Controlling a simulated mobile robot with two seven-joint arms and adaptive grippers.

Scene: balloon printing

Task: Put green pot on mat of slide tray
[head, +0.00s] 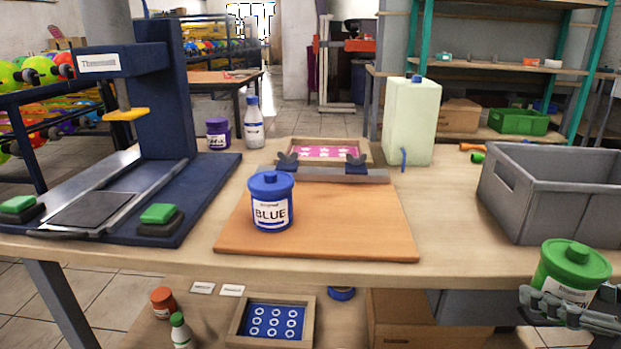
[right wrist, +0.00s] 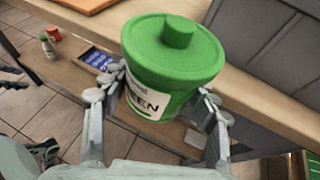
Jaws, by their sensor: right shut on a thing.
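The green pot (head: 572,265) has a knobbed lid and a white label. My right gripper (head: 570,307) is shut on it and holds it upright in front of the table's right front edge, below the grey crate. In the right wrist view the green pot (right wrist: 172,60) sits between the two fingers of my right gripper (right wrist: 160,105). The slide tray (head: 135,175) is the metal slide on the blue press at the left, with a dark grey mat (head: 92,210) on its near part. The mat is bare. My left gripper is not in view.
A blue pot (head: 271,205) stands on the orange board (head: 320,225) mid-table. The grey crate (head: 555,190) stands at the right end. The press head (head: 120,62) rises behind the mat, and green buttons (head: 158,214) flank it. A pale canister (head: 410,120) stands at the back.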

